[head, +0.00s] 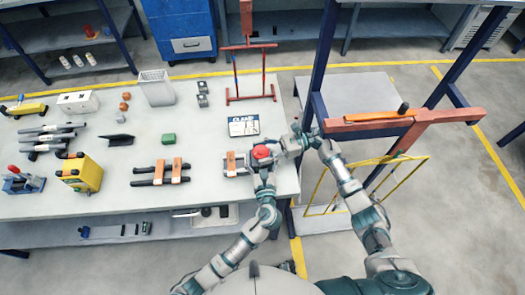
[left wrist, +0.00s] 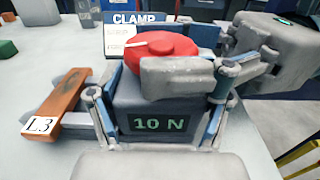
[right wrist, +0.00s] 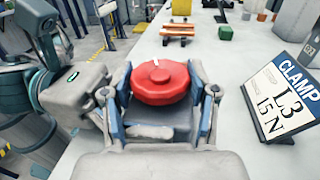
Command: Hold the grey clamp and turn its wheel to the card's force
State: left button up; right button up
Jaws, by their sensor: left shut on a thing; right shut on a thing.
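The grey clamp (left wrist: 185,128) stands at the table's right end, its display reading "10 N". Its red wheel (right wrist: 163,82) is on top and has a white mark; it also shows in the head view (head: 262,152). An orange bar tagged "L3" (left wrist: 58,103) lies at its left side. My left gripper (left wrist: 157,108) is shut on the clamp's body, one finger on each side of the display. My right gripper (right wrist: 161,103) reaches in from the right and is shut on the red wheel. The card (head: 244,126) behind reads "CLAMP L3 15 N" in the right wrist view (right wrist: 285,95).
More orange-barred clamps (head: 160,172) lie to the left on the table (head: 110,205). A red frame stand (head: 250,98), a green block (head: 168,139) and a yellow box (head: 82,174) also stand there. A blue post and orange beam (head: 400,122) rise at right.

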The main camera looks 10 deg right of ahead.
jog(key=m+t, duration=0.3)
jog(key=t, duration=0.2)
jog(key=shift+s+f, duration=0.1)
jog(key=shift+m+t, duration=0.7)
jog(key=shift+t, duration=0.4)
jog(key=o, duration=1.2)
jog(key=v, duration=1.2)
jog(key=shift+d, duration=0.15)
